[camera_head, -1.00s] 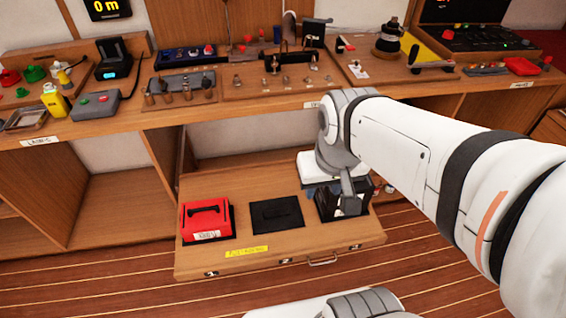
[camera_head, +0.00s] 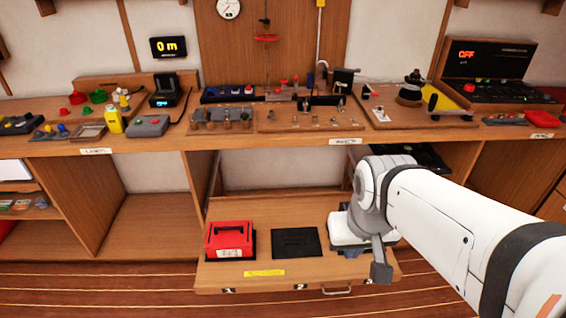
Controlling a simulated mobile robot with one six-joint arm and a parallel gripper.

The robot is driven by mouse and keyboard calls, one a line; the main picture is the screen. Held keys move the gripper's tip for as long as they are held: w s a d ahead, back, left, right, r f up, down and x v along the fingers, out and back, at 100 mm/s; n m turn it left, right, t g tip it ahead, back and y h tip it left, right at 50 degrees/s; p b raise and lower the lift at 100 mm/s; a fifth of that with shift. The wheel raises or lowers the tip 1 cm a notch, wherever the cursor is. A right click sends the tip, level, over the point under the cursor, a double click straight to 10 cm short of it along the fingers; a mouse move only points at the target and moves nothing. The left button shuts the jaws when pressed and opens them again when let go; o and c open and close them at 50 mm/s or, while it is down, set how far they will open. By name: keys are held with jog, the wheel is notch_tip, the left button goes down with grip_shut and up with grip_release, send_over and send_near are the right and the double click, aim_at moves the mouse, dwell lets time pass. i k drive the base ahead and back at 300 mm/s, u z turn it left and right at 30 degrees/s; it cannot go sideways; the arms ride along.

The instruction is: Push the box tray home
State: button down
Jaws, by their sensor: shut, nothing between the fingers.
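The wooden box tray (camera_head: 220,278) is pulled out below the bench, with a metal handle (camera_head: 337,290) on its front face. A red box (camera_head: 230,240) sits in the left place. The middle place holds a flat black recess (camera_head: 296,242). The right place is mostly hidden behind my arm. My gripper (camera_head: 381,272) is shut and empty, pointing down at the tray's front right corner, right of the handle. I cannot tell whether it touches the tray.
A yellow label (camera_head: 264,273) lies along the tray's front. The bench (camera_head: 270,140) above carries several instruments. An open shelf bay (camera_head: 150,225) stands left of the tray. The wooden floor (camera_head: 120,290) is clear in front.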

aim_at(292, 252)
jog(key=u, duration=0.25)
jog(key=i, duration=1)
jog(key=u, duration=0.15)
